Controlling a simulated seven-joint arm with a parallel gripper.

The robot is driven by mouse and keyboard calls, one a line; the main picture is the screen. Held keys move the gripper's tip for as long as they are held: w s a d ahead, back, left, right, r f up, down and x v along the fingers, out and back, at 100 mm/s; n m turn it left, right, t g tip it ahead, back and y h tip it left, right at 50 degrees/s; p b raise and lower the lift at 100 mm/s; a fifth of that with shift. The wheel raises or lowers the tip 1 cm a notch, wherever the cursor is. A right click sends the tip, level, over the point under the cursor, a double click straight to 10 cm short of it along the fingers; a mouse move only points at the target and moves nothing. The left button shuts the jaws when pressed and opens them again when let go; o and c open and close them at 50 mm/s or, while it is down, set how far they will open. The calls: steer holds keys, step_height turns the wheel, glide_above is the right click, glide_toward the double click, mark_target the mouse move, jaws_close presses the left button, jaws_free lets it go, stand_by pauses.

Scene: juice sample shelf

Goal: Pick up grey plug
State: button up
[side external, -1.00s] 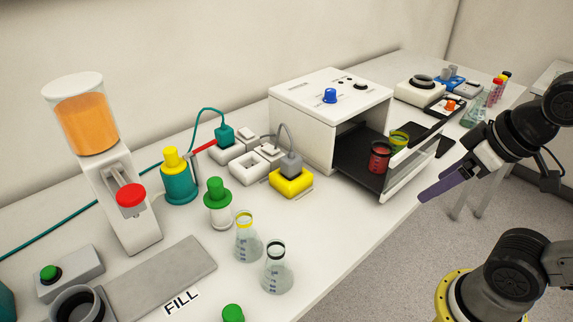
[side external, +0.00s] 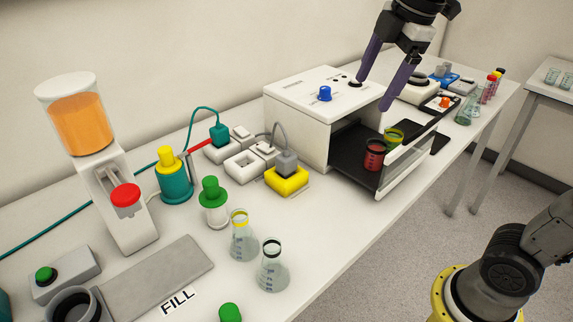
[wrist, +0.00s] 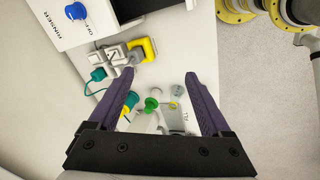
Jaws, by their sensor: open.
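The grey plug (side external: 286,162) sits upright on a yellow block (side external: 289,183) near the middle of the bench, with a grey cable arching from its top. My gripper (side external: 370,97) is open and empty. The fingers point down, apart from everything.
The white box (side external: 300,93) with an open front holds a red and a yellow-green beaker on a dark shelf. Flasks (side external: 272,269) and green-topped bottles stand in front.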

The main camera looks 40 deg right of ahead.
steer(key=w+a+n+g, duration=0.1)
steer(key=w+n, duration=0.2)
steer(key=w, duration=0.4)
steer(key=n+g, duration=0.1)
steer(key=g, duration=0.1)
glide_above(286, 155)
step_height(286, 155, down, 9)
steer(key=f, duration=0.9)
steer(key=shift+d+f, duration=0.2)
steer(key=shift+a+f, duration=0.15)
steer(key=shift+f, duration=3)
jaws_close()
